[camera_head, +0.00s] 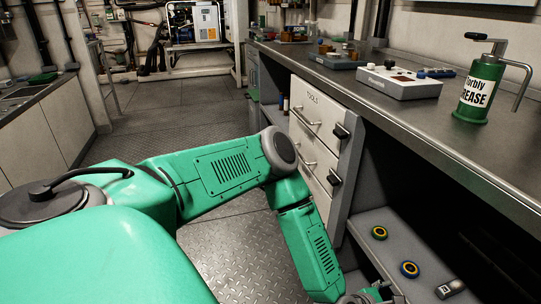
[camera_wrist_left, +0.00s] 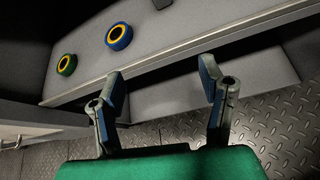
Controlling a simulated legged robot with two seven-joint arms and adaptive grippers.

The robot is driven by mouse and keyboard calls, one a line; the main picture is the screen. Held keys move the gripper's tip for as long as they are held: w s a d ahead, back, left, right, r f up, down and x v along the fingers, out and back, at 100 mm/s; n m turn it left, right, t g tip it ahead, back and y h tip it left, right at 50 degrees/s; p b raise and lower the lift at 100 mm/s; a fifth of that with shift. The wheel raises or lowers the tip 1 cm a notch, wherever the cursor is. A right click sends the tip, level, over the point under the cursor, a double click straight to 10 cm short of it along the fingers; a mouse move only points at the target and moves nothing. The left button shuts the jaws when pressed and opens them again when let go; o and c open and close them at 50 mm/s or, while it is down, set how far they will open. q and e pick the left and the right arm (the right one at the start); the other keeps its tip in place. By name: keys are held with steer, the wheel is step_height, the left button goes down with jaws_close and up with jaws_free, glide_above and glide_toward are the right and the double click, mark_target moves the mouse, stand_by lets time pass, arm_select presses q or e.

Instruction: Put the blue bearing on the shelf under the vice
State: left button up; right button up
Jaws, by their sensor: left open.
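The blue bearing (camera_head: 409,269), a blue ring with a yellow inner band, lies on the grey lower shelf (camera_head: 380,258) under the workbench. It also shows at the upper left of the left wrist view (camera_wrist_left: 119,36). My left gripper (camera_head: 372,297) is at the bottom edge of the head view, partly cut off. In the left wrist view its fingers (camera_wrist_left: 160,72) are spread with nothing between them. The bearing is apart from the fingers, beyond and left of them. I cannot make out a vice in either view. My right gripper is not in view.
A green-and-yellow bearing (camera_head: 379,233) lies near the blue one. A grey object (camera_head: 450,289) is to its right. A white drawer unit (camera_head: 318,140) stands left of the shelf. The bench top (camera_head: 430,125) overhangs the shelf and carries a green grease can (camera_head: 478,92).

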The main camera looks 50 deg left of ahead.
arm_select(q)
steer(key=s+d+f+m+g+h, duration=0.15)
steer(key=s+m+g, duration=0.25)
steer(key=s+m, duration=0.55)
steer(key=s+f+m+g, duration=0.2)
steer(key=s+m+g, duration=0.1)
steer(key=s+m, duration=0.7)
steer(key=s+a+r+m+g+y, duration=0.2)
steer(key=s+a+m+g+y, duration=0.2)
steer(key=s+a+m, duration=0.7)
steer(key=a, duration=0.3)
steer(key=shift+s+a+r, duration=0.2)
steer(key=shift+a+r, duration=0.05)
steer(key=shift+r, duration=0.15)
steer(key=shift+y, duration=0.25)
step_height(320, 180, up, 9)
steer(key=p, duration=0.9)
steer(key=shift+w, duration=0.1)
